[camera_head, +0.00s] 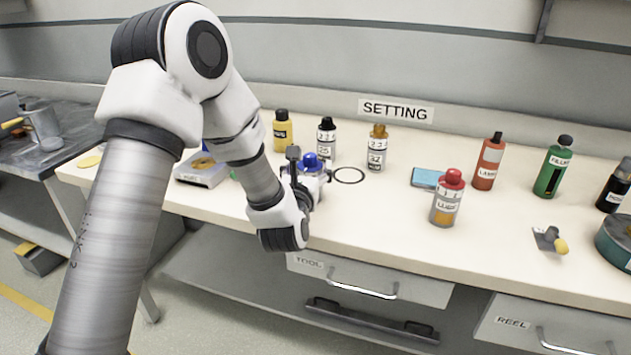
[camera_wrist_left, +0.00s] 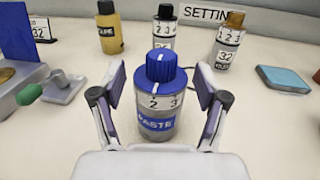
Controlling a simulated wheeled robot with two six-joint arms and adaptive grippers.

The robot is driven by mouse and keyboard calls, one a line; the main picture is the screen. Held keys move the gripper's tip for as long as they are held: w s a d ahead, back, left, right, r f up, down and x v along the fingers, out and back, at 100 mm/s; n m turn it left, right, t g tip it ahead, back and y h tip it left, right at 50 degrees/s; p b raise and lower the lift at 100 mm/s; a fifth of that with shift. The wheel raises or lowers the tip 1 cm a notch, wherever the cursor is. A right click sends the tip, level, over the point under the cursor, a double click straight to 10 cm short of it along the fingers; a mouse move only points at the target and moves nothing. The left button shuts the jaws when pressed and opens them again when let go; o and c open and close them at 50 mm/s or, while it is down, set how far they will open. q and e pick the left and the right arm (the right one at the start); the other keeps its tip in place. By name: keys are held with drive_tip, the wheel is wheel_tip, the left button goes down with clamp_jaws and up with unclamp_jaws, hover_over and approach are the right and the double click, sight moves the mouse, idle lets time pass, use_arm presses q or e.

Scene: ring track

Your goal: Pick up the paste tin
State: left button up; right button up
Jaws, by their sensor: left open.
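The paste tin (camera_wrist_left: 157,105) has a blue cap, a grey body and a blue label reading PASTE. It stands upright on the bench. In the head view only its blue cap and part of its side (camera_head: 311,163) show, with my arm and gripper hiding the rest. My left gripper (camera_wrist_left: 160,98) is open, with one finger on each side of the tin. I see gaps between the fingers and the tin in the wrist view. In the head view the left gripper (camera_head: 308,180) is low over the bench at the tin. My right gripper is not in view.
Behind the tin stand a yellow bottle (camera_head: 282,131), a black-capped bottle (camera_head: 326,142) and an orange-capped bottle (camera_head: 376,150). A scale (camera_head: 201,172) lies left. A black ring mark (camera_head: 349,183) is close by.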

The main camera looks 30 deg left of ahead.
use_arm(q)
drive_tip(key=x, duration=0.4)
drive_tip(key=shift+w+f, duration=0.15)
drive_tip(key=shift+w, duration=0.1)
drive_tip(key=shift+s, duration=0.15)
drive_tip(key=c, duration=1.2)
